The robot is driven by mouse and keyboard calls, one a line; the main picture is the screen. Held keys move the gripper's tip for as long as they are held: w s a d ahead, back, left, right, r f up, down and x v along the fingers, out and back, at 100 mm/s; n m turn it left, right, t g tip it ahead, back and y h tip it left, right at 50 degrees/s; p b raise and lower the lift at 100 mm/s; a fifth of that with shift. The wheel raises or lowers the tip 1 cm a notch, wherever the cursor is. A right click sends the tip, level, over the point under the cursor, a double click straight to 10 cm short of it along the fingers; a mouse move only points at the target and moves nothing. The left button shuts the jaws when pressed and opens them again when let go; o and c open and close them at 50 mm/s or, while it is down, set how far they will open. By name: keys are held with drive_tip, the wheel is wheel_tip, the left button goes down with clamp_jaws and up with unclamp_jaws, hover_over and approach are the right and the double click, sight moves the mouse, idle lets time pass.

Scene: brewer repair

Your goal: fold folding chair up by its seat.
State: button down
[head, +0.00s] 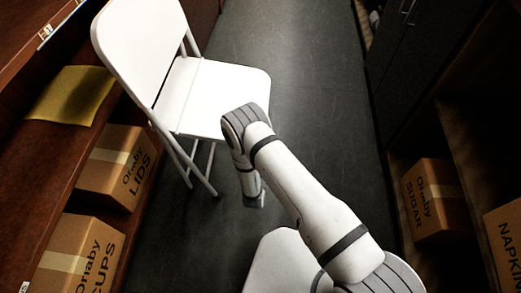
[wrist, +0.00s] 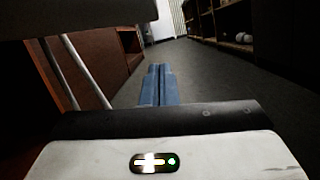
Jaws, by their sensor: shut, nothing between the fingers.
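The white folding chair stands unfolded at the left in the head view, with its backrest (head: 140,45) upright and its seat (head: 205,88) level. My arm reaches forward to the chair's front right, and its wrist hangs beside and below the seat's front edge. The fingers cannot be made out in the head view. In the wrist view my gripper (wrist: 158,84) shows blue fingers shut together, with nothing between them. A dark slab, likely the seat's underside (wrist: 80,6), crosses the upper left above the fingers. Thin chair legs (wrist: 88,72) stand left of them. I see no contact.
A SUGAR box (head: 433,200) and NAPKIN box (head: 507,235) sit at the right. The aisle floor (head: 300,60) is clear.

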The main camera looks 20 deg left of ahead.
drive_tip(key=w+r+b, duration=0.1)
drive_tip(key=w+r, duration=0.3)
drive_tip(key=r, duration=0.1)
drive_tip(key=shift+b, duration=0.3)
drive_tip(key=shift+a, duration=0.15)
